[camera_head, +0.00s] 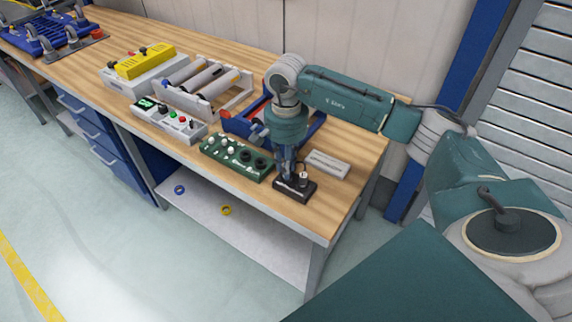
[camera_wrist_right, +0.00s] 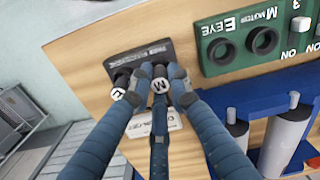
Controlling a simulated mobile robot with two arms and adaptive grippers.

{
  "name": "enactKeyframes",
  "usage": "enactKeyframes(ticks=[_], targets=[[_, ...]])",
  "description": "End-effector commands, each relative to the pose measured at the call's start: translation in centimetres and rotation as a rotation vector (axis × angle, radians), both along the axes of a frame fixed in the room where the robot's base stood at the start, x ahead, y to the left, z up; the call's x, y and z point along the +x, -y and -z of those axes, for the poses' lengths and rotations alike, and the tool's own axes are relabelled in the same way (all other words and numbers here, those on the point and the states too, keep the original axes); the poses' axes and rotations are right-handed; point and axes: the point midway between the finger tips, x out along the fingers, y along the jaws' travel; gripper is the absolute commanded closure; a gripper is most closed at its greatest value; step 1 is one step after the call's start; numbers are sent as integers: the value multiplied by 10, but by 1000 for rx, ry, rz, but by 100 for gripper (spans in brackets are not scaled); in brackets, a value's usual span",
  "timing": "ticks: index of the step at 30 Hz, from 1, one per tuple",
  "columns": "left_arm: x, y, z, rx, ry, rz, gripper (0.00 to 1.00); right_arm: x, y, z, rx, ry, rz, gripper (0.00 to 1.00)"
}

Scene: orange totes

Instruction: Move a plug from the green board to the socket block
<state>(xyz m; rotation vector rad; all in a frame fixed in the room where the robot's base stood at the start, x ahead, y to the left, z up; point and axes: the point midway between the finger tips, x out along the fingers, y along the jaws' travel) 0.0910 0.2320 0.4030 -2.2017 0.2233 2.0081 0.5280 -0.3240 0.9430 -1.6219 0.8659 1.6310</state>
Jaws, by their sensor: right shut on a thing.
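The dark socket block (camera_head: 289,192) lies near the bench's front right corner. It also shows in the wrist view (camera_wrist_right: 138,54). My right gripper (camera_head: 291,178) points down over it. Its fingers are shut on a black plug with a white "M" top (camera_wrist_right: 160,86). This plug is at the block, but the fingers hide whether it is seated. My left gripper is not in view.
A pale grey block (camera_head: 328,165) lies just behind the socket block. A blue frame (camera_head: 236,126) stands behind the green board. A grey button box (camera_head: 169,122) and a rack of rollers (camera_head: 205,84) are farther left. The bench edge is close in front.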

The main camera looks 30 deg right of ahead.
Motion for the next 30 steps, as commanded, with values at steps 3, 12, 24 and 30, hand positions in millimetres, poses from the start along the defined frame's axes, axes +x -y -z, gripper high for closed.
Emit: enactKeyframes(ticks=[3, 12, 24, 30], targets=[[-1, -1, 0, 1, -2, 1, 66, 0, 0, 0, 0, 0, 0, 100], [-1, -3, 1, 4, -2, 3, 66, 0, 0, 1, 0, 0, 0, 100], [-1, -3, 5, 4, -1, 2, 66, 0, 0, 5, 0, 0, 0, 72], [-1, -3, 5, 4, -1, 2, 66, 0, 0, 5, 0, 0, 0, 60]])
